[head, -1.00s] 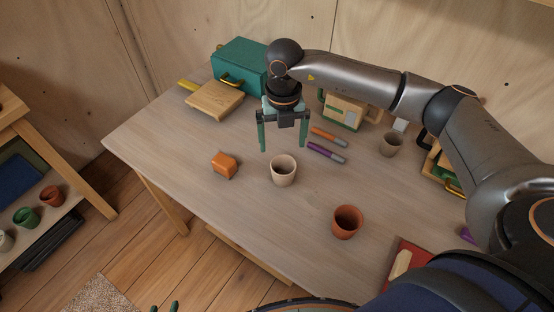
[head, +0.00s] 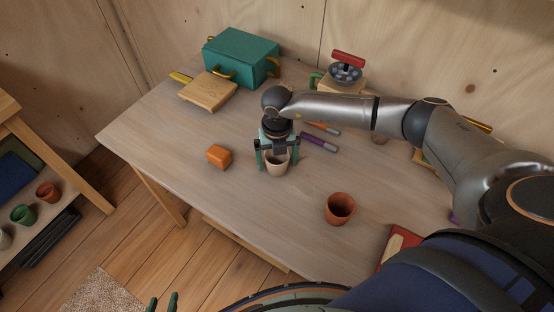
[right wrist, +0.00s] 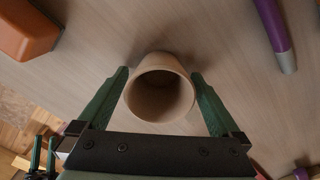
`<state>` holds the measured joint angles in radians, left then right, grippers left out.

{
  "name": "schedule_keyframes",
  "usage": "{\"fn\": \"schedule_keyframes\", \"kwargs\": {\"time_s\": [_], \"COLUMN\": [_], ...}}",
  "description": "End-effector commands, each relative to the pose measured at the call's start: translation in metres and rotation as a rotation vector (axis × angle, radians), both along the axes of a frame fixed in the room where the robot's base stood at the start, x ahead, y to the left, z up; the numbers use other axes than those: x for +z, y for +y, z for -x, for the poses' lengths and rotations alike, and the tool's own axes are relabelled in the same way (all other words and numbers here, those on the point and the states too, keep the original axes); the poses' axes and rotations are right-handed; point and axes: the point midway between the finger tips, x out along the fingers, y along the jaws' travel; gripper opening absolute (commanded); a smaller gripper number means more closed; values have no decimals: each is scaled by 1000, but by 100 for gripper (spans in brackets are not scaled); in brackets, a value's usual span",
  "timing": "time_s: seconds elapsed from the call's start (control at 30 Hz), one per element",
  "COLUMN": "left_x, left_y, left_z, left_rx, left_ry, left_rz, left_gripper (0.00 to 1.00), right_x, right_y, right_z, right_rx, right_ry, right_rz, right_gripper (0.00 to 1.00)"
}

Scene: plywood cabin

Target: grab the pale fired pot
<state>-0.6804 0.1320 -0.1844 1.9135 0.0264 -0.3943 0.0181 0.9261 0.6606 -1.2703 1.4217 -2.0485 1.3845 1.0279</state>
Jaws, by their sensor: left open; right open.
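The pale fired pot (head: 277,168) stands upright on the table, and its open mouth faces the camera in the right wrist view (right wrist: 160,92). My right gripper (head: 276,163) is lowered over it, jaws open, with one green finger on each side of the pot. In the right wrist view small gaps seem to show between the fingers and the pot wall; contact is not clear. My left gripper (head: 162,303) is at the bottom edge of the head view, open and empty, away from the table top.
An orange block (head: 219,156) lies left of the pot, and a terracotta pot (head: 340,208) stands to its front right. A wooden board (head: 208,91) and teal box (head: 241,57) are at the back. A red book (head: 396,248) lies at the front edge.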

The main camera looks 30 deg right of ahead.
Motion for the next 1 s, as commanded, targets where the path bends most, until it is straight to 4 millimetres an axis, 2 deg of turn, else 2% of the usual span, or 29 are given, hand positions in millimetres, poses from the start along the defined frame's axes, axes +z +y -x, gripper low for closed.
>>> {"fn": "schedule_keyframes", "kwargs": {"time_s": [0.1, 0.83, 1.0], "left_x": [0, 1, 1], "left_y": [0, 0, 0], "left_z": [-1, -1, -1], "left_rx": [0, 0, 1], "left_ry": [-1, -3, -3], "left_rz": [0, 1, 0], "left_gripper": [50, 50, 50], "right_x": [0, 1, 1], "right_y": [0, 0, 0], "right_z": [0, 0, -1], "right_rx": [0, 0, 0], "right_ry": [0, 0, -1], "right_rz": [0, -1, -1], "right_gripper": [100, 18, 16]}}
